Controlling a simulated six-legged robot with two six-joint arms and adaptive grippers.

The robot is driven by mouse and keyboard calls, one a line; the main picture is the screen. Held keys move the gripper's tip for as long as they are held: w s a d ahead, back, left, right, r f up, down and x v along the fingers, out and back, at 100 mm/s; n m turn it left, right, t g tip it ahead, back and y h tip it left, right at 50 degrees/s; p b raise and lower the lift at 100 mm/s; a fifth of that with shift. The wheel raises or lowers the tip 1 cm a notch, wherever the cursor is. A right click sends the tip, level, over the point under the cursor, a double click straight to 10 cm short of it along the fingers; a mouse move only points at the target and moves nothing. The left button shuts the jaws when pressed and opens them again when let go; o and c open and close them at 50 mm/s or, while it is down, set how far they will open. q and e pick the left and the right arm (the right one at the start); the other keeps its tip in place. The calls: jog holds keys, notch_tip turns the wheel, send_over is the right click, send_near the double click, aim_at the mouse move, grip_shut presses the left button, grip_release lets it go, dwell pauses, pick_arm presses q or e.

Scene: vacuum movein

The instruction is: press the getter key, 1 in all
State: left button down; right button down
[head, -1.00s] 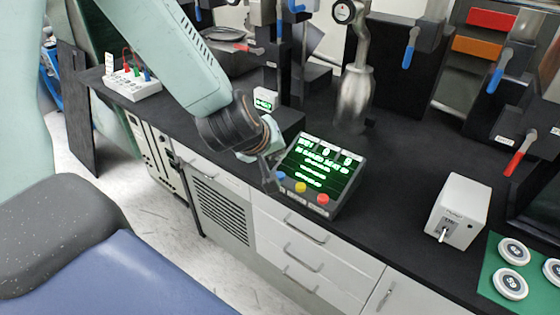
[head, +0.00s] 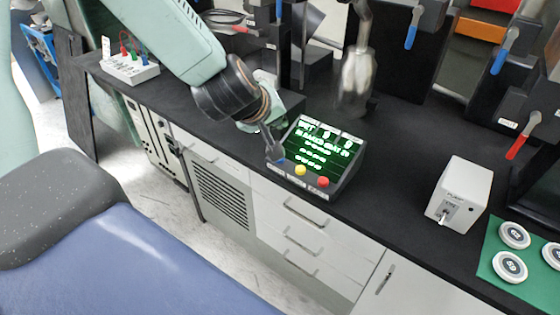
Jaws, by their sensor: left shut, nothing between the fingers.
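A dark console (head: 345,178) stands near the bench's front edge, with a screen of green text. Along its front are a blue key (head: 280,161), a yellow key (head: 300,170) and a red key (head: 323,182). The labels below the keys are too small to read, so I cannot tell which is the getter key. My left gripper (head: 273,150) is shut and empty, with its tips pointing down at the blue key and partly hiding it. I cannot tell whether the tips touch it. My right gripper is out of view.
A white pump box (head: 462,195) with a switch stands to the right, beside a green mat (head: 492,262) with round white discs. A metal vessel (head: 357,75) hangs behind the console. A white block with leads (head: 130,68) is at the left. The bench between console and pump box is clear.

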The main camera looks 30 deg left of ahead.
pick_arm(q)
notch_tip(320, 180, down, 4)
jog(key=b, duration=0.4)
jog(key=shift+f, duration=0.25)
notch_tip(320, 180, down, 3)
jog(key=shift+r+b, duration=0.2)
jog(key=shift+b, duration=0.9)
jog(key=shift+r, duration=0.1)
jog(key=shift+f, duration=0.5)
jog(key=shift+f+b, duration=0.45)
jog(key=shift+b, duration=0.1)
dwell(0.5)
dwell(0.3)
jog(key=shift+r+p, duration=0.9)
jog(key=shift+p, duration=0.1)
